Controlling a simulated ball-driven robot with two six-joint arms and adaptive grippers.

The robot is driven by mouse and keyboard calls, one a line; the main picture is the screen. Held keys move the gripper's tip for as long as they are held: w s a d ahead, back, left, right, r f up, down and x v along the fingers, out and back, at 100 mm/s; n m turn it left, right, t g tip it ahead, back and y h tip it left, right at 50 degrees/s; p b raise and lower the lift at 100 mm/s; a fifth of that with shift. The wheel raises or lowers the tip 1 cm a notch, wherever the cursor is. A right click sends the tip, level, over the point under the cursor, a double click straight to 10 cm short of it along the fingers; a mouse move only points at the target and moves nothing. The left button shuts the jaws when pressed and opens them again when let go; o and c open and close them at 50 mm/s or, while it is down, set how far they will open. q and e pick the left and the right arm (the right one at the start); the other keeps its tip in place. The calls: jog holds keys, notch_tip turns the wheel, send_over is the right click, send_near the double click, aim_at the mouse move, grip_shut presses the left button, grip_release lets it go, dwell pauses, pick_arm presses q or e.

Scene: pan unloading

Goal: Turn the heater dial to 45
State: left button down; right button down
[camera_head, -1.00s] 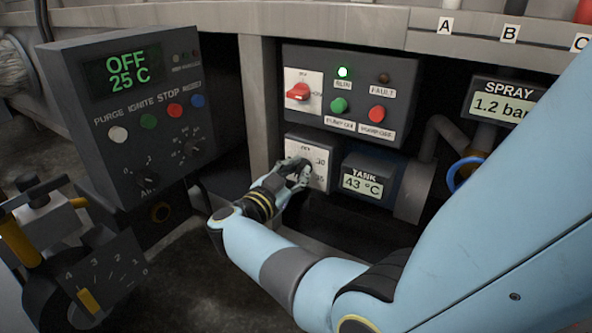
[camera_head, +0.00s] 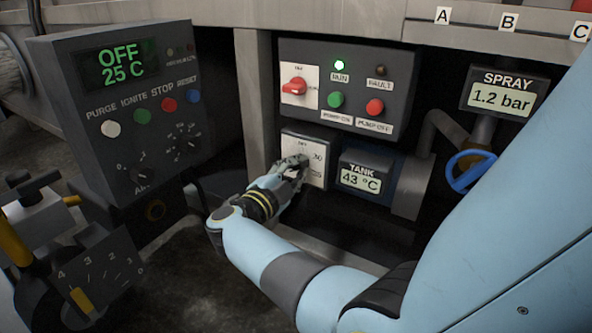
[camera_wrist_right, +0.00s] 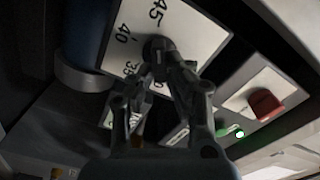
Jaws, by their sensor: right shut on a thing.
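The heater dial is a small dark knob (camera_wrist_right: 155,46) on a white scale plate (camera_head: 318,172) in a dark box below the pump panel. My right gripper (camera_head: 297,166) is at the dial and hides most of it in the head view. In the right wrist view my right gripper (camera_wrist_right: 161,62) has its fingertips together, shut on the knob. The plate (camera_wrist_right: 196,38) shows 45 and 40 there, with lower numbers partly behind the fingers. The pointer's exact setting cannot be read. My left gripper is not in view.
The tank display (camera_head: 361,178) right of the dial box reads 43 °C. The pump panel (camera_head: 345,84) above has a red switch (camera_head: 294,87) and buttons. A burner control box (camera_head: 118,112) stands left, reading OFF 25 C. A blue valve wheel (camera_head: 472,172) is at the right.

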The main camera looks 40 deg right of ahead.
jog(key=shift+f, duration=0.1)
jog(key=shift+a, duration=0.1)
dwell(0.3)
jog(key=c, duration=1.3)
grip_release()
notch_tip(320, 180, up, 10)
jog(key=shift+r, duration=0.1)
